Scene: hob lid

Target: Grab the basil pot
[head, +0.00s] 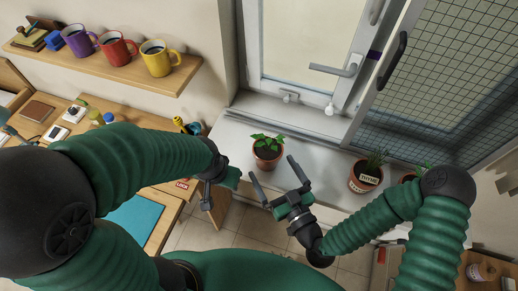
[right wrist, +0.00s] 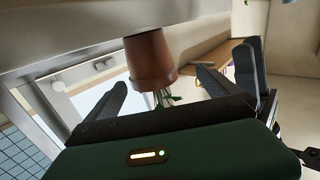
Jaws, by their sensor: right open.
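The basil pot (head: 267,154), a terracotta pot with broad green leaves, stands upright on the grey windowsill in the head view. My right gripper (head: 272,167) is open just in front of it, its two fingers pointing at the pot and apart from each other. In the right wrist view the pot (right wrist: 150,61) appears upside down, beyond and between the open fingers (right wrist: 160,92), with nothing held. My left gripper (head: 221,186) is left of the pot, off the sill; its jaw opening is unclear.
A labelled herb pot (head: 366,178) stands further right on the sill, with another pot (head: 408,177) partly behind my right arm. The window handle (head: 335,70) is behind the sill (head: 235,137). Several mugs (head: 118,48) stand on a shelf at upper left.

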